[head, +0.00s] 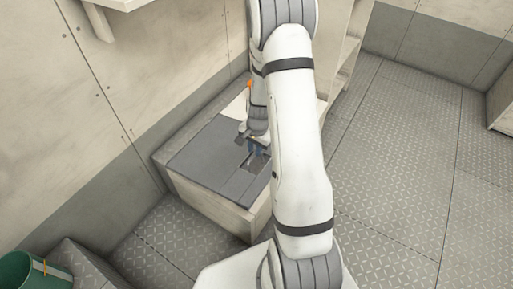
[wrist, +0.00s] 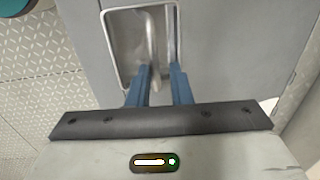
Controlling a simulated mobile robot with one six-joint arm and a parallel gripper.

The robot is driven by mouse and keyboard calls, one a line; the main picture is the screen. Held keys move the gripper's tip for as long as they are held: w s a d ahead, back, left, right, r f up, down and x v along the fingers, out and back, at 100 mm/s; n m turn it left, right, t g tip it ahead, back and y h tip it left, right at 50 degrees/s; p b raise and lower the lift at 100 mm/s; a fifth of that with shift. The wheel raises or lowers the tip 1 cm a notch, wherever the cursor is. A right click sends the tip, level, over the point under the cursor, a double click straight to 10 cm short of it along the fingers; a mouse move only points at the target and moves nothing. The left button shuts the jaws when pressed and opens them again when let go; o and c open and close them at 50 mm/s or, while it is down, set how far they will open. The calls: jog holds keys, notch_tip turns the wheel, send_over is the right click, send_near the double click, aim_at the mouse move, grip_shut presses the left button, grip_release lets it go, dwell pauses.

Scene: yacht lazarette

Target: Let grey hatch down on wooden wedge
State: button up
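The grey hatch (head: 208,150) lies flat, or nearly flat, on top of a pale locker box; I cannot tell whether its edge is slightly raised. It also shows in the wrist view (wrist: 232,60), with a metal-lined recess holding a pale bar handle (wrist: 151,35). My gripper (head: 255,152) is over the hatch at this recess, partly hidden by my arm. Its two blue fingers (wrist: 161,75) are apart, with the lower end of the handle seen between them and a gap visible. I cannot make out the wooden wedge in either view.
The pale locker box (head: 215,207) stands against the left wall. A green bucket (head: 18,272) is at the lower left. A small orange thing (head: 250,84) shows behind the box's far end. The patterned metal floor (head: 410,150) to the right is clear.

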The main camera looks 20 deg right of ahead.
jog(key=o, duration=0.3)
jog(key=r+p, duration=0.1)
jog(key=r, duration=0.1)
jog(key=r+p, duration=0.1)
jog(key=r, duration=0.2)
jog(key=r+p, duration=0.1)
jog(key=r, duration=0.1)
jog(key=shift+s+d+r, duration=0.2)
jog(key=shift+s+r, duration=0.05)
jog(key=shift+r, duration=0.15)
